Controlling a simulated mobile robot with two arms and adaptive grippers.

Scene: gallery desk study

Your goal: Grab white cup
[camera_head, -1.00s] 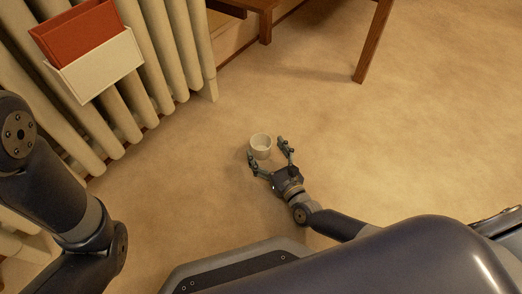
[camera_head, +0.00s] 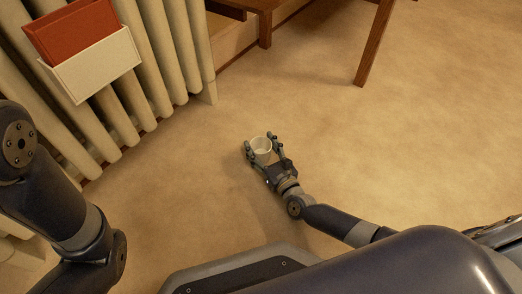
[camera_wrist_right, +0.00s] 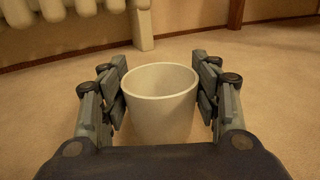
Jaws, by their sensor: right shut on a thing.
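The white cup (camera_head: 261,145) stands upright between the fingers of my right gripper (camera_head: 263,147) in the head view, low over the carpeted floor. In the right wrist view the white cup (camera_wrist_right: 160,104) is upright and looks empty, with a finger pad against each side. My right gripper (camera_wrist_right: 163,95) is shut on it. I cannot tell whether the cup's base touches the floor. My left arm comes in at the left of the head view, but its gripper is outside the picture.
A ribbed radiator (camera_head: 160,50) stands at the upper left, with a white holder (camera_head: 93,66) containing a red item (camera_head: 72,32) hung on it. A wooden furniture leg (camera_head: 374,45) stands at the top. The carpet (camera_head: 440,140) on the right is clear.

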